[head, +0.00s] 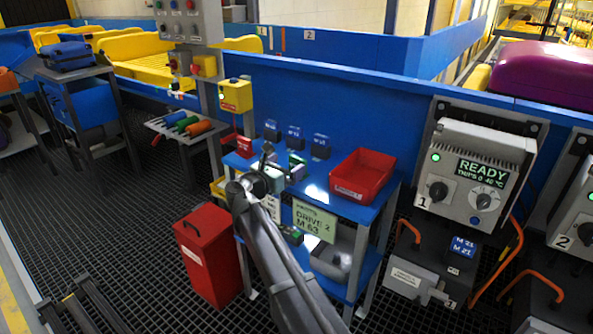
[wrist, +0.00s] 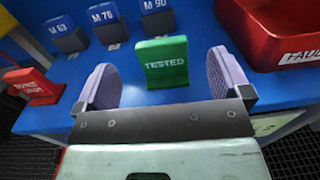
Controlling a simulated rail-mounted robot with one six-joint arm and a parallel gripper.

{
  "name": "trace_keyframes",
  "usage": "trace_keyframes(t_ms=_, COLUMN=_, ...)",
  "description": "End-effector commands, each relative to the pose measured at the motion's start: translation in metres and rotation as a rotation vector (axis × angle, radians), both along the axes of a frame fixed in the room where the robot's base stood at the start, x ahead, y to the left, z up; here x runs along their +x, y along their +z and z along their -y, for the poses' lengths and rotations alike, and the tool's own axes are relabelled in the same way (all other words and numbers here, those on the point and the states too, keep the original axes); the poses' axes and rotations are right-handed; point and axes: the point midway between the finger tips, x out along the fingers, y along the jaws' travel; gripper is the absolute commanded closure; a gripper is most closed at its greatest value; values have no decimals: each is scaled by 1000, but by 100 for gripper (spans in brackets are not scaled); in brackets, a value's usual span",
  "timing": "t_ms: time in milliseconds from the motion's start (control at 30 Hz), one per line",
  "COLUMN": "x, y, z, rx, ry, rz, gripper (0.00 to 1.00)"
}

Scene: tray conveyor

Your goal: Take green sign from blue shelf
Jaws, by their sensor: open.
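The green sign (wrist: 165,62) reads TESTED and stands upright on the blue shelf (wrist: 205,95) in the wrist view. My gripper (wrist: 162,82) is open, with one pale purple finger on each side of the sign. The sign is between the fingers, a little forward of the gripper's dark crossbar, and a gap shows on both sides. In the head view, my gripper (head: 284,170) is over the top of the blue shelf (head: 343,203).
Blue signs M 63 (wrist: 64,34), M 76 (wrist: 106,22) and M 90 (wrist: 157,16) stand behind the green sign. A red sign (wrist: 33,85) is at left. A red bin (head: 363,176) is on the right of the shelf. A green DRIVE 2 plate (head: 314,221) is at the front edge.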

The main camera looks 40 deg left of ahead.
Motion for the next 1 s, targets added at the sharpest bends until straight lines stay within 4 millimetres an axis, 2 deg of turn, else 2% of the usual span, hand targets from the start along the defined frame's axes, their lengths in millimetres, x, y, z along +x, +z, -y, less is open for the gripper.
trace_keyframes(t_ms=233, x=16, y=0, z=0, rx=0, ry=0, rz=0, gripper=4)
trace_keyframes(t_ms=467, x=56, y=1, z=0, rx=1, ry=-1, rz=0, gripper=4)
trace_keyframes(t_ms=667, x=58, y=1, z=1, rx=1, ry=0, rz=0, gripper=4)
trace_keyframes(t_ms=767, x=58, y=1, z=1, rx=1, ry=0, rz=0, gripper=17)
trace_keyframes(t_ms=1000, x=58, y=1, z=1, rx=1, ry=0, rz=0, gripper=53)
